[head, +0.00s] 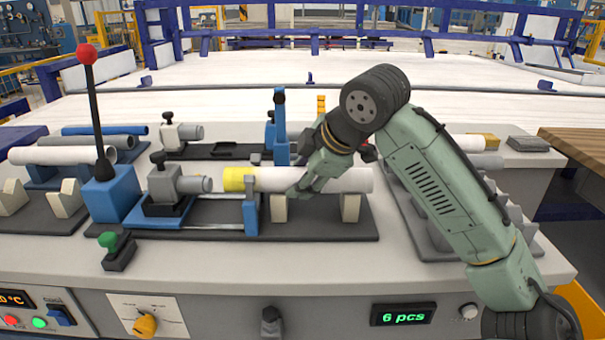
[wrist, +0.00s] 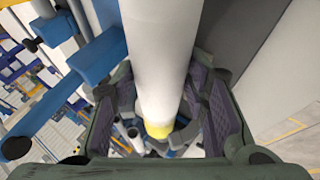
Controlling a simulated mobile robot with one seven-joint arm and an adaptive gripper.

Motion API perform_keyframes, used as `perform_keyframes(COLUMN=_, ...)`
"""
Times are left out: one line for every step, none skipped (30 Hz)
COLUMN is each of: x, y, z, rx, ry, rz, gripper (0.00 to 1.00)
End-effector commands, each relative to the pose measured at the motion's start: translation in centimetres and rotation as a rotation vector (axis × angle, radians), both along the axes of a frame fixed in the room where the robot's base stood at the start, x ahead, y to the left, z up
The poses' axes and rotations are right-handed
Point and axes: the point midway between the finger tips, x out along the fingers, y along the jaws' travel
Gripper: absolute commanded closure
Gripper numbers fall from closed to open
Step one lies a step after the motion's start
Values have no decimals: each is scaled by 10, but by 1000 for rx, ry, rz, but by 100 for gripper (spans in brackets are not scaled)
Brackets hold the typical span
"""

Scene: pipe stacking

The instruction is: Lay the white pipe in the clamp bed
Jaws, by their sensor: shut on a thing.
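The white pipe (head: 345,180) with a yellow left end (head: 238,179) lies level, lengthwise over the clamp bed (head: 310,230). The bed is a dark plate with two cream support blocks (head: 278,208) (head: 350,208) and a blue clamp piece (head: 251,217) at its left. The pipe's underside is at the block tops; I cannot tell whether it touches them. My gripper (head: 306,185) is shut on the pipe between the blocks, from above. The wrist view shows the pipe (wrist: 160,50) running between my gripper's fingers (wrist: 168,105), its yellow end (wrist: 158,129) farthest away.
A grey plunger (head: 195,184) on a blue mount points at the yellow end. A red-knobbed lever (head: 95,110) stands left. Another white pipe (head: 62,155) lies on the left rack. A second clamp station (head: 185,132) stands behind, with a blue upright (head: 281,130). A grey rack (head: 432,235) is right.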

Motion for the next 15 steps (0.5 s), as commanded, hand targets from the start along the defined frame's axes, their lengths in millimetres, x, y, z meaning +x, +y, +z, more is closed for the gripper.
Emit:
perform_keyframes(x=0, y=0, z=-2, rx=-3, ry=5, rz=2, gripper=96)
perform_keyframes(x=0, y=0, z=-2, rx=-3, ry=5, rz=2, gripper=96)
perform_keyframes(x=0, y=0, z=-3, rx=-4, ry=6, rz=2, gripper=57)
perform_keyframes(x=-1, y=0, z=-3, rx=-4, ry=6, rz=2, gripper=55)
perform_keyframes(x=0, y=0, z=-3, rx=-4, ry=6, rz=2, gripper=53)
perform_keyframes(x=0, y=0, z=-3, rx=-4, ry=6, rz=2, gripper=50)
perform_keyframes(x=-1, y=0, z=-3, rx=-4, ry=6, rz=1, gripper=48)
perform_keyframes(x=0, y=0, z=-3, rx=-4, ry=6, rz=1, gripper=46)
perform_keyframes(x=0, y=0, z=-3, rx=-4, ry=6, rz=2, gripper=44)
perform_keyframes(x=0, y=0, z=-3, rx=-3, ry=5, rz=2, gripper=42)
perform_keyframes(x=0, y=0, z=-2, rx=-3, ry=5, rz=2, gripper=40)
perform_keyframes(x=0, y=0, z=-2, rx=-3, ry=5, rz=2, gripper=37)
perform_keyframes(x=0, y=0, z=-2, rx=-3, ry=5, rz=2, gripper=36)
perform_keyframes(x=0, y=0, z=-2, rx=-3, ry=4, rz=1, gripper=36)
perform_keyframes(x=0, y=0, z=-2, rx=-3, ry=4, rz=1, gripper=36)
